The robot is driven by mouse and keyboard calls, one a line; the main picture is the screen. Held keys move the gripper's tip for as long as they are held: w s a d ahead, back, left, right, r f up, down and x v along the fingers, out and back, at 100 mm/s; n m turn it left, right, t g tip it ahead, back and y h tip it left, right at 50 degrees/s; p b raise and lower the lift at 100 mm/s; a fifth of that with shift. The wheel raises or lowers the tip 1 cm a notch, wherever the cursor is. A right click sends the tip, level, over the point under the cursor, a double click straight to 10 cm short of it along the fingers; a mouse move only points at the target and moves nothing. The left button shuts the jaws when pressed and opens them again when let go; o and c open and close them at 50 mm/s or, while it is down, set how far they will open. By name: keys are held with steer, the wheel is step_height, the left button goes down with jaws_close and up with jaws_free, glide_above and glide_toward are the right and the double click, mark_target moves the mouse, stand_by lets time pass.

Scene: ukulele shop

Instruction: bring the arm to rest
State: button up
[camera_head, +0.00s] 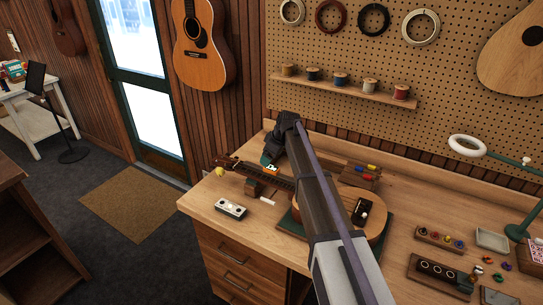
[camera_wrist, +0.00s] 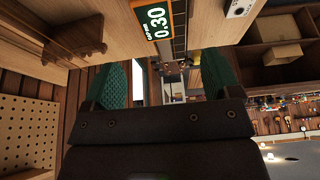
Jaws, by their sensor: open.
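My gripper (camera_head: 268,160) is at the far end of my outstretched arm, above the back left part of the workbench (camera_head: 205,200). In the wrist view my gripper (camera_wrist: 163,78) shows two green textured fingers spread wide apart, with nothing between them. The arm crosses over a ukulele (camera_head: 374,232) that lies on the bench, and hides part of its body. A small green and orange sign (camera_head: 271,168) is close to the gripper in the head view. The same kind of sign, reading 0.30, shows in the wrist view (camera_wrist: 158,18).
A white box with dark knobs (camera_head: 231,209) lies on the bench's left part. Thread spools stand on a shelf (camera_head: 345,88) on the pegboard. A peg block (camera_head: 439,240), a small tray (camera_head: 492,239) and a green lamp (camera_head: 520,232) are at right. The mat (camera_head: 131,202) is clear.

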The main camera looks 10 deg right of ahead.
steer(key=shift+r+p, duration=0.4)
steer(key=shift+r, duration=0.4)
steer(key=shift+f, duration=0.1)
steer(key=shift+s+m, duration=0.1)
steer(key=shift+m, duration=0.3)
steer(key=s+f+m+g+h+b, duration=0.1)
steer(key=s+f+m+b, duration=0.1)
steer(key=s, duration=1)
steer(key=s+f+m+g+h+b, duration=0.1)
steer(key=s+m, duration=0.3)
steer(key=s, duration=0.9)
steer(key=s+f+m+g+h+b, duration=0.1)
steer(key=s+f+m+b, duration=0.2)
steer(key=s, duration=0.9)
steer(key=shift+s+f, duration=0.35)
steer(key=shift+f, duration=0.2)
